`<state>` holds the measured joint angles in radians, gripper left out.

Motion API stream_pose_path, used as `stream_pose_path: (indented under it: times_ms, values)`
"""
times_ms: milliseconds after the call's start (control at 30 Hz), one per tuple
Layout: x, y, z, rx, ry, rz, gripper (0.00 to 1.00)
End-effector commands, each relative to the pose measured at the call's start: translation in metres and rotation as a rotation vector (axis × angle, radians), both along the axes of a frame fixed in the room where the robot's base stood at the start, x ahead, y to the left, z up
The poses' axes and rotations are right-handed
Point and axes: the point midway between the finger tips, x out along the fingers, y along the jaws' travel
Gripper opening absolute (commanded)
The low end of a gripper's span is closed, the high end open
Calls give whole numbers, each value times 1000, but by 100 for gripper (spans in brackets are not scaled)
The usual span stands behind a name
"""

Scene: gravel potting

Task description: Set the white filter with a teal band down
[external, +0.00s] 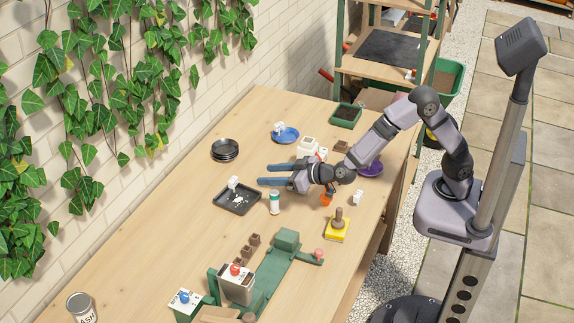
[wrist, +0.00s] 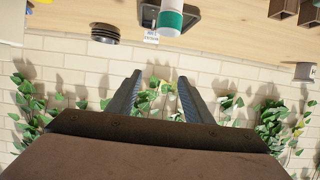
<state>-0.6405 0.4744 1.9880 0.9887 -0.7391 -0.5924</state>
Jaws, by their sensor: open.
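The white filter with a teal band (external: 274,203) stands upright on the wooden table, just right of a black tray (external: 222,207). The teal band is near its upper end. In the wrist view the filter (wrist: 172,17) is at the top edge, partly cut off, and outside the fingers. My gripper (external: 263,174) is open and empty, above the table and a little behind the filter in the external view. Its two fingers point left. In the wrist view the gripper (wrist: 160,77) has clear space between its fingertips, with the wall and ivy behind.
The black tray holds white bits, with a white tag (external: 233,183) at its back. Stacked black saucers (external: 225,150) and a blue plate (external: 285,136) lie farther back. A yellow block with a brown knob (external: 337,229) and a green fixture (external: 274,270) are nearer the front.

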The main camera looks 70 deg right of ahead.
Motion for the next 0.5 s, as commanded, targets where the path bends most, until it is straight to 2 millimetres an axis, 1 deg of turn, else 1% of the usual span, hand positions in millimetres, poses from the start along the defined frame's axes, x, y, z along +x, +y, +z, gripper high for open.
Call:
stream_pose_path:
  times_ms: [33,100,333,500]
  values:
    - [0,0,-8,-3,3,1,46]
    - [0,0,-13,-1,2,0,46]
    - [0,0,-20,-1,1,1,46]
    - [-1,0,-37,-3,3,1,46]
